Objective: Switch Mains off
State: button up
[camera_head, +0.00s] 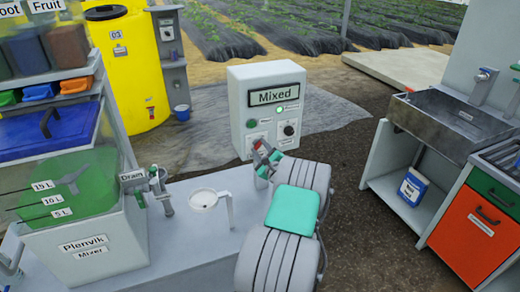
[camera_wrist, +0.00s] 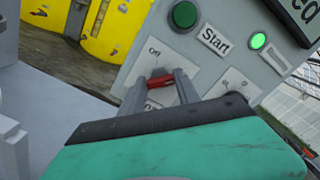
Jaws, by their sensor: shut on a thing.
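The grey control box (camera_head: 267,92) stands at the end of the bench, with a display reading "Mixed". In the wrist view its front panel (camera_wrist: 190,45) fills the upper middle. My gripper (camera_head: 264,152) reaches the panel's lower left. In the wrist view my gripper (camera_wrist: 164,88) is shut on the red handle, one finger on each side. Which marking the handle points to I cannot tell.
A green button (camera_wrist: 185,14) labelled "Start" and a lit green lamp (camera_wrist: 258,41) are above the switch. A black knob (camera_head: 289,130) is to its right. The Mixer tank (camera_head: 80,215), its Drain valve (camera_head: 156,183) and a white round cup (camera_head: 204,199) stand left of my arm.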

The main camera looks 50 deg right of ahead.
grip_shut()
jog(key=shift+f+n+b, duration=0.1)
jog(key=shift+n+b, duration=0.2)
jog(key=shift+b, duration=0.1)
jog(key=n+b, duration=0.2)
jog(key=b, duration=0.1)
jog(key=shift+f, duration=0.25)
jog(key=n+b, duration=0.5)
jog(key=b, duration=0.2)
jog(key=shift+a+f+n, duration=0.1)
jog(key=shift+f+n, duration=0.05)
jog(key=shift+n, duration=0.25)
jog(key=n+b, duration=0.9)
jog(key=b, duration=0.3)
jog(key=shift+n+b, duration=0.3)
